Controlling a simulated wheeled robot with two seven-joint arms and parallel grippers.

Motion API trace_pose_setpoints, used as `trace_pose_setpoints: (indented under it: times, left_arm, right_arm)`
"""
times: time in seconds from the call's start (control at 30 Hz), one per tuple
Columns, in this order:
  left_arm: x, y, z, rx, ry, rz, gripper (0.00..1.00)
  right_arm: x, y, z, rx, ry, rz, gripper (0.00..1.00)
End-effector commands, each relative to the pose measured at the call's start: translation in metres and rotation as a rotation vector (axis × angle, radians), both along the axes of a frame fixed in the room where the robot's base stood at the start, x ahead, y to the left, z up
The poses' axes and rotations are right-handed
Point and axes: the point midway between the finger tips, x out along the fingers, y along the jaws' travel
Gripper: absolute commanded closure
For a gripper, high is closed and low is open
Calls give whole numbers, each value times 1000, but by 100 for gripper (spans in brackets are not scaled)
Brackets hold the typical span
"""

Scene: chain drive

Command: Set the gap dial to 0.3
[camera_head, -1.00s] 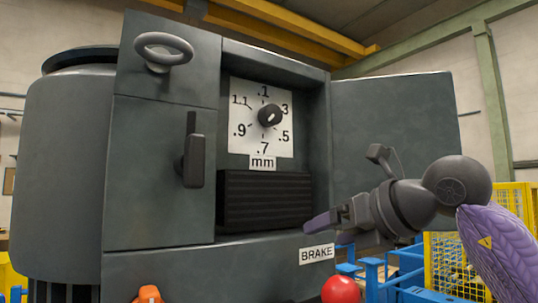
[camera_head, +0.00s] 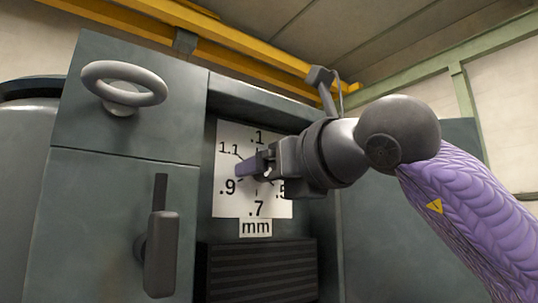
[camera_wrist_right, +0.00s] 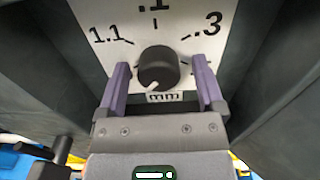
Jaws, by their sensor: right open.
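The gap dial's white plate (camera_head: 228,203) is inside the open cabinet and carries numbers from .1 to 1.1. In the head view my right gripper (camera_head: 256,164) is in front of the dial and hides its knob and the .3. In the right wrist view the dark round knob (camera_wrist_right: 158,65) shows between the two purple fingers of my open right gripper (camera_wrist_right: 163,72), with a gap on each side. A white mark on the knob points down and slightly left there. The .3 (camera_wrist_right: 208,24) is to the knob's upper right. My left gripper is not in view.
A grey handwheel (camera_head: 124,84) and a dark lever handle (camera_head: 161,255) are on the panel left of the dial. A black ribbed block (camera_head: 262,272) is below the plate.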

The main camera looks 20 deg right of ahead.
Motion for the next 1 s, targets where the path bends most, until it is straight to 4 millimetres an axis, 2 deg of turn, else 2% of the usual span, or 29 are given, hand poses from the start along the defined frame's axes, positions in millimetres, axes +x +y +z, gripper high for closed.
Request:
trace_pose_setpoints:
  times: [0.27, 0.6, 0.7, 1.0]
  left_arm:
    - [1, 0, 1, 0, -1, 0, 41]
    - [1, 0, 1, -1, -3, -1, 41]
    - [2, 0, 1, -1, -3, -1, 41]
    - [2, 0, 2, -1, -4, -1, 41]
  right_arm:
    - [4, 2, -1, 0, 0, 1, 14]
    - [4, 1, -1, 0, -1, 1, 83]
    - [4, 1, -1, 0, -1, 0, 100]
    - [4, 1, -1, -35, -14, 0, 100]
